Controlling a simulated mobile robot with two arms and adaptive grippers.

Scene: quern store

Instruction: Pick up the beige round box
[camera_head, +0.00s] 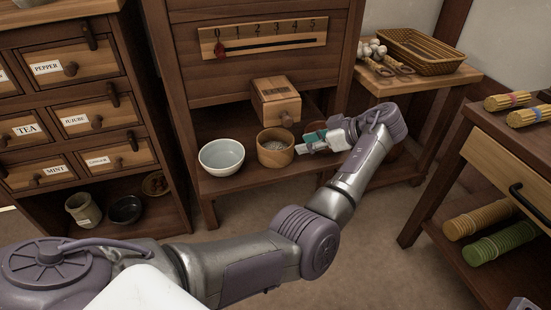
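A beige round box (275,147), open at the top with grainy grey contents, stands upright on the wooden shelf below the slider board. I cannot tell whether a fingertip touches the box wall.
A pale bowl (222,156) stands left of the box on the same shelf. A wooden block-like box (276,101) is close behind. A side table (421,81) with a wicker basket (423,49) stands at the right. A labelled drawer cabinet (73,97) is at the left.

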